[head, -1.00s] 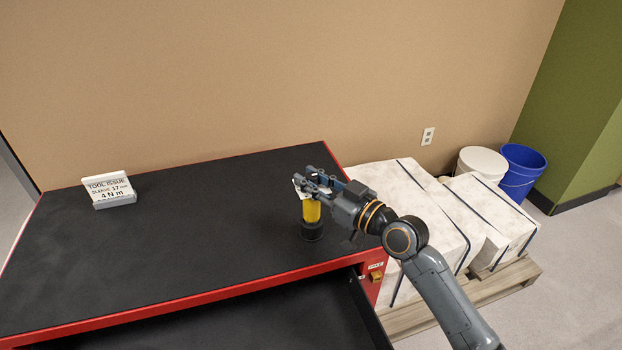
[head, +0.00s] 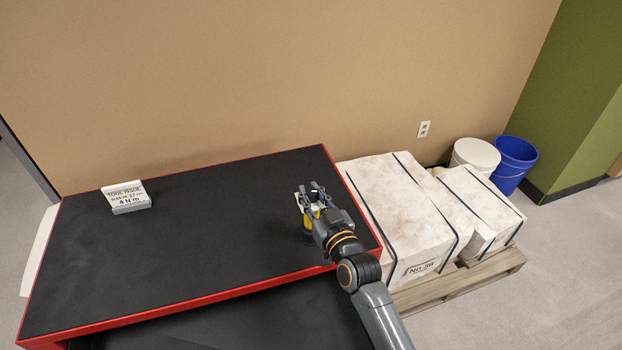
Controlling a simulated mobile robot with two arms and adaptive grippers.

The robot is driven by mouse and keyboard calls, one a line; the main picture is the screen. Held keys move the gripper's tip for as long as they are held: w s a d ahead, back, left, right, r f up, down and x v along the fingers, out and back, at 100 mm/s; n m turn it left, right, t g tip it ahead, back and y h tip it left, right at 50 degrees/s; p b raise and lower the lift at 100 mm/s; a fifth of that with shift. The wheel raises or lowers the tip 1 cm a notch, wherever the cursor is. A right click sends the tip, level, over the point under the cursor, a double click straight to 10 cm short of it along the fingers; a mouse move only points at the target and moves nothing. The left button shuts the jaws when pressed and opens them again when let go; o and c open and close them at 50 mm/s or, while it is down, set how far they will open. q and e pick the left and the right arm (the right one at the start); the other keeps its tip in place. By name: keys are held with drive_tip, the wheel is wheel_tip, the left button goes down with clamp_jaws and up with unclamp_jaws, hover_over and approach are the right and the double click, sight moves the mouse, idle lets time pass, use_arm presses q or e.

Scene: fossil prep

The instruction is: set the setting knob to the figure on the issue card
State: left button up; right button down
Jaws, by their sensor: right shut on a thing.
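The white issue card (head: 124,193) stands on the left of the black worktop; it reads "TOOL ISSUE", "SLEEVE 17 mm" and "4 N m", with a last line too small to read. A yellow tool (head: 308,221) with a dark base stands upright near the worktop's right end, partly covered by my gripper. My right gripper (head: 311,191) is shut at the tool's top, where the setting knob is; its jaws hide the knob, and I cannot read its figure. My left gripper is not in view.
The red-edged black worktop (head: 210,220) is clear between card and tool. An open drawer (head: 230,320) juts out in front. White wrapped blocks (head: 390,195) on a pallet (head: 500,268) stand to the right, with white (head: 475,155) and blue (head: 513,160) buckets behind.

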drive_tip(key=shift+m+h, duration=0.3)
drive_tip(key=shift+h, duration=0.2)
drive_tip(key=c, duration=1.1)
unclamp_jaws()
drive_tip(key=shift+c, duration=0.2)
drive_tip(key=shift+s, duration=0.1)
drive_tip(key=v, duration=1.2)
drive_tip(key=shift+f, duration=0.2)
